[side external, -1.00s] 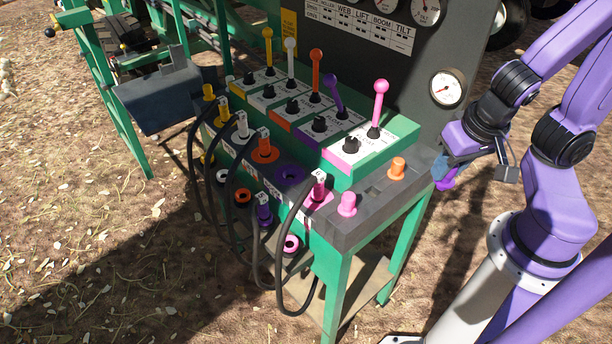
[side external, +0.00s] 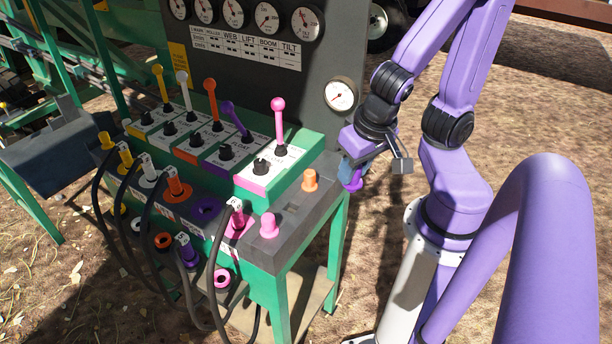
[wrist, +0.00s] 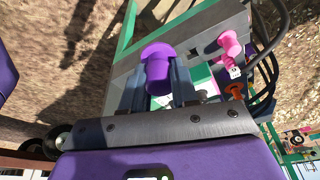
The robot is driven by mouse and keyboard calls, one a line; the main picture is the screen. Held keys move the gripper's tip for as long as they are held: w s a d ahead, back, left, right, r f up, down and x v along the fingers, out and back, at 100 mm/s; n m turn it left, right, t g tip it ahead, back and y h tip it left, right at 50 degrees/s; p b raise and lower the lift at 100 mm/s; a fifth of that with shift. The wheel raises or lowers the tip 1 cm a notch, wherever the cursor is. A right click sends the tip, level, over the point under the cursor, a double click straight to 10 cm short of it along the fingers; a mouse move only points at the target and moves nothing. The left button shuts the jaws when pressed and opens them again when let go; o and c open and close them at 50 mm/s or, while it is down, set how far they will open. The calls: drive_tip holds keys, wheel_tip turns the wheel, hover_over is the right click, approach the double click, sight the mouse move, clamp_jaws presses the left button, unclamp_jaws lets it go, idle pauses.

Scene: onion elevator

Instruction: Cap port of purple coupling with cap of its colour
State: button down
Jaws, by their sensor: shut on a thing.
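My gripper (side external: 354,170) is shut on the purple cap (side external: 356,184), off the right end of the console and above the ground. The wrist view shows the purple cap (wrist: 158,60) between the two fingers of my gripper (wrist: 160,86), its wide rounded end beyond the fingertips. The purple port (side external: 207,208) is a purple ring with a dark opening on the console's sloped front, between the orange and pink couplings; it looks uncovered. A purple hose plug (side external: 188,253) with its dark hose sits in the lower row below it.
A pink cap (side external: 269,226) and an orange cap (side external: 310,180) stand on the console's grey right end (side external: 285,240). Levers, including a tall pink one (side external: 279,120), rise behind the ports. Dark hoses (side external: 212,285) loop down in front. A gauge panel (side external: 255,75) stands behind.

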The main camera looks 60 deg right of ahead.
drive_tip(key=w+a+f, duration=0.2)
drive_tip(key=w+a, duration=0.1)
drive_tip(key=w, duration=0.6)
drive_tip(key=w+a+f, duration=0.1)
drive_tip(key=w+a, duration=0.3)
drive_tip(key=w, duration=0.4)
drive_tip(key=w+a+f, duration=0.2)
drive_tip(key=w+a, duration=0.1)
drive_tip(key=w, duration=0.6)
drive_tip(key=shift+w+d+f, duration=0.1)
drive_tip(key=shift+w+f, duration=1.35)
drive_tip(key=shift+f, duration=0.25)
drive_tip(key=shift+w+d+f, duration=0.1)
drive_tip(key=shift+w+f, duration=1.4)
drive_tip(key=shift+f, duration=0.25)
drive_tip(key=shift+w+d+f, duration=0.1)
drive_tip(key=shift+w+f, duration=1.35)
drive_tip(key=shift+f, duration=0.25)
drive_tip(key=shift+f, duration=1.15)
drive_tip(key=shift+c, duration=1.9)
unclamp_jaws()
